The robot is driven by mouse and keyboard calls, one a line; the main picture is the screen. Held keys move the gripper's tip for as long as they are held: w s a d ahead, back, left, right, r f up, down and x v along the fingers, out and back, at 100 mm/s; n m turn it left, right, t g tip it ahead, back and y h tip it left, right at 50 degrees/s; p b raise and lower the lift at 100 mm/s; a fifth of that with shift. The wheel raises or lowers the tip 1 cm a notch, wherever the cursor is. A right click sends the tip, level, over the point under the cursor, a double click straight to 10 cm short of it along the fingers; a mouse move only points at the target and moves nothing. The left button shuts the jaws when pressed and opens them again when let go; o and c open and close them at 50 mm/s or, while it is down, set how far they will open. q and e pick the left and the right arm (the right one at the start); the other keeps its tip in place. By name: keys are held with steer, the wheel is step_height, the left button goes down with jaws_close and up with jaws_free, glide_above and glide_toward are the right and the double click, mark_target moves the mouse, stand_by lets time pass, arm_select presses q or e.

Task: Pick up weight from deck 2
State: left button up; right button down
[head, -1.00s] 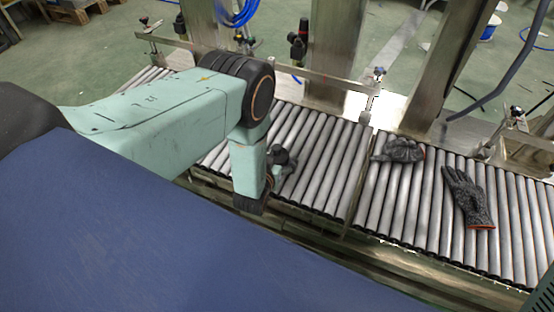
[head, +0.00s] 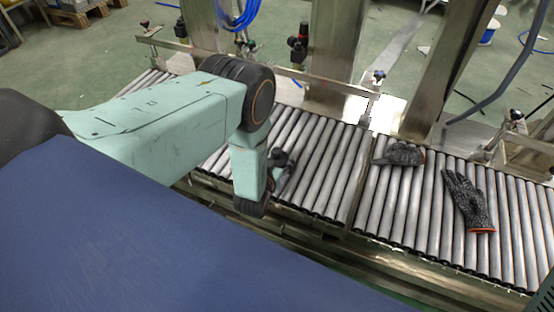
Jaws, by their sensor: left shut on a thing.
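My left arm comes in from the left and bends down at the roller conveyor (head: 325,170). My left gripper (head: 283,165) is low at the rollers, partly behind my mint-green wrist link. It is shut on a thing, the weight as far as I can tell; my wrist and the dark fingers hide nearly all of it. No other weight can be made out on the rollers. My right gripper is not in view.
A crumpled grey glove (head: 400,154) and a grey glove with an orange cuff (head: 467,203) lie on the rollers to the right. Steel posts (head: 337,50) and a side rail stand behind the conveyor. Bare rollers lie between my gripper and the gloves.

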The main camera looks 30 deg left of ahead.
arm_select(q)
steer(key=c, duration=0.5)
steer(key=shift+w+r, duration=0.1)
steer(key=shift+c, duration=0.4)
steer(key=shift+r, duration=0.1)
